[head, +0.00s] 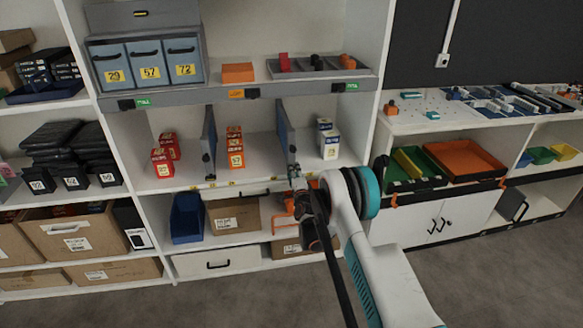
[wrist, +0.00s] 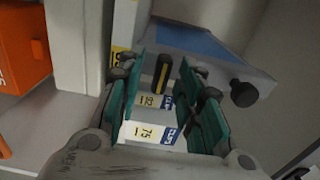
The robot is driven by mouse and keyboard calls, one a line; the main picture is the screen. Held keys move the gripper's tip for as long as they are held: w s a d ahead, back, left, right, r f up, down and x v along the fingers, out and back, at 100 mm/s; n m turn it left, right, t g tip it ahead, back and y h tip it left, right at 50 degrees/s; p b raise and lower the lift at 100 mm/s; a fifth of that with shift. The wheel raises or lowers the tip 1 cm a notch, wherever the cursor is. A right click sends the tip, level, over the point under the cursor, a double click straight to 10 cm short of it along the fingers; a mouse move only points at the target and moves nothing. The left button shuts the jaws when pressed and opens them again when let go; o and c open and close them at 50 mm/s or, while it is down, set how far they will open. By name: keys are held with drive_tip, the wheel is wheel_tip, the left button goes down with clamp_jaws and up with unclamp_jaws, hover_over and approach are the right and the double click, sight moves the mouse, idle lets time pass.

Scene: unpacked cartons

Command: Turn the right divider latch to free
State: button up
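The right divider (head: 286,138) is a blue-grey upright panel on the middle shelf. In the wrist view a blue panel with a pale edge (wrist: 205,45), seemingly this divider, has a round black knob (wrist: 243,93). A black piece with a yellow stripe (wrist: 161,75), seemingly the latch, shows between my fingers. My gripper (head: 297,180) is at the shelf's front edge, just below the divider. In the wrist view its green-padded fingers stand apart, with visible space beside the black piece; I cannot tell whether either finger touches it. In the head view my gripper hides the latch.
The left divider (head: 209,140) stands farther left, with orange cartons (head: 235,147) between the two. White-and-blue cartons (head: 329,140) stand right of the right divider. In the wrist view an orange carton (wrist: 22,50) is at the left. A blue bin (head: 187,218) sits on the shelf below.

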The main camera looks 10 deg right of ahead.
drive_tip(key=shift+w+r, duration=0.1)
drive_tip(key=shift+w, duration=0.15)
drive_tip(key=shift+c, duration=0.5)
clamp_jaws()
